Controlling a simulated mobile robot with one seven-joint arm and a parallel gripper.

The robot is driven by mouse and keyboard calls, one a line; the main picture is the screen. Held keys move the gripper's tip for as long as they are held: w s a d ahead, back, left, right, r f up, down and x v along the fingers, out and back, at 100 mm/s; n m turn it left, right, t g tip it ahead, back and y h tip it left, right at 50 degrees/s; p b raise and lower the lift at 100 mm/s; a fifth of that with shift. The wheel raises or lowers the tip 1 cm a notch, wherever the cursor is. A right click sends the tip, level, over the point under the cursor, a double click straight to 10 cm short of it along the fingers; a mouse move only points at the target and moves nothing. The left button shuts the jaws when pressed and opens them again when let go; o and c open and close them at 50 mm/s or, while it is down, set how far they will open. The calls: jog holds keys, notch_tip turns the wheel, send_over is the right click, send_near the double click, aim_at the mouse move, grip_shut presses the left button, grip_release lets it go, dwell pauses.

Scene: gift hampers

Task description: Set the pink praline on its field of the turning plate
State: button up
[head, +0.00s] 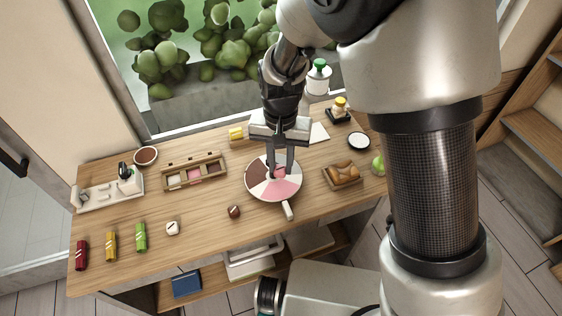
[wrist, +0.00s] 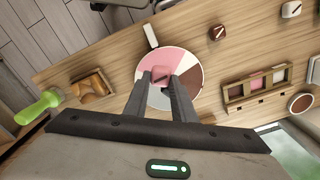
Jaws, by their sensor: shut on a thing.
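The turning plate (head: 256,187) is a round disc with pink, brown, white and grey fields and a pale handle, lying on the wooden table. My gripper (head: 281,172) is over the plate, fingers pointing down. It is shut on the pink praline (wrist: 160,73), a small pink cube between the fingertips. In the head view the praline (head: 280,171) is partly hidden by the fingers. The plate (wrist: 178,60) in the wrist view shows its pink field behind the praline. I cannot tell whether the praline touches the plate.
A wooden box with compartments (head: 171,183) stands left of the plate. A brown praline (head: 234,212) and a white one (head: 172,228) lie in front. A basket of bread (head: 342,175) is close on the right. The front middle of the table is mostly clear.

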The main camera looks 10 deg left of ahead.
aim_at(280, 167)
dwell(0.4)
jog(key=shift+f+b, duration=1.95)
jog(key=shift+f, duration=0.8)
jog(key=shift+f+b, duration=0.75)
jog(key=shift+f, duration=0.4)
dwell(0.7)
jog(key=o, duration=0.8)
notch_tip(280, 167, up, 18)
jog(key=shift+f+p, duration=0.25)
jog(key=shift+p, duration=0.45)
